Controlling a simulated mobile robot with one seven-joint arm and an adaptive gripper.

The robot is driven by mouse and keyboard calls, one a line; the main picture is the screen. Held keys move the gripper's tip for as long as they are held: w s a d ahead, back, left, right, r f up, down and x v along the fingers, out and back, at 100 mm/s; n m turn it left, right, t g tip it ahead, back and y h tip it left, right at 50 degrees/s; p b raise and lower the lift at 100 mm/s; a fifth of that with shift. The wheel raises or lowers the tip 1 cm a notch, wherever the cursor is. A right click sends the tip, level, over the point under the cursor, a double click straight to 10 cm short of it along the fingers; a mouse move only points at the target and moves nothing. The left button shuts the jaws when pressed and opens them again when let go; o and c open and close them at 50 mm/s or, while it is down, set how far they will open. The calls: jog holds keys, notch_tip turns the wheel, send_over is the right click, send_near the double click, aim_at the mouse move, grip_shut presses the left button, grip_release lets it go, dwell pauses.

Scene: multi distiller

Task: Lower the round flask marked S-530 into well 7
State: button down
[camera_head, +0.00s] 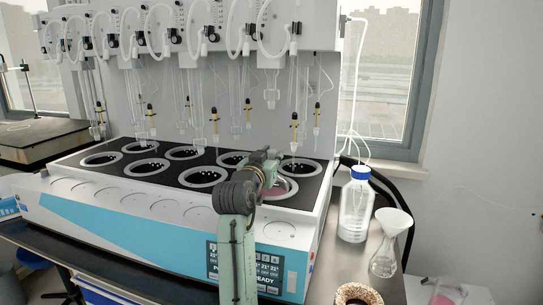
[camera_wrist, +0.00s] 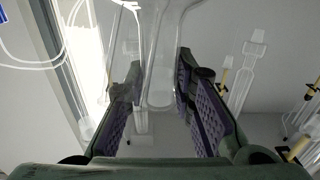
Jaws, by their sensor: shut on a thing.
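My gripper (camera_head: 268,170) is over the front right well (camera_head: 253,196) of the distiller (camera_head: 140,215) in the head view. In the wrist view my gripper (camera_wrist: 160,95) has its two purple-padded fingers on either side of a clear glass neck (camera_wrist: 161,70), shut on it. A round flask (camera_head: 284,187) with pinkish contents shows just behind and below my gripper, at the front right well. My gripper and arm hide part of the flask and the well's rim. I cannot tell how deep the flask sits. No S-530 mark or well number is readable.
Glass tubes with yellow-black fittings (camera_head: 294,128) hang above the wells. Other wells (camera_head: 147,167) show dark insides. A blue-capped bottle (camera_head: 356,205) and a flask with a funnel (camera_head: 385,258) stand right of the distiller. A cork ring (camera_head: 358,293) lies at the front.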

jog(key=shift+s+f+b, duration=0.15)
jog(key=shift+f+b, duration=0.15)
jog(key=shift+f, duration=0.2)
dwell(0.8)
jog(key=c, duration=1.5)
grip_release()
jog(key=shift+c, duration=0.2)
jog(key=shift+o, duration=1.3)
jog(key=shift+f, duration=0.15)
jog(key=shift+s+a, duration=0.1)
jog(key=v, duration=1.2)
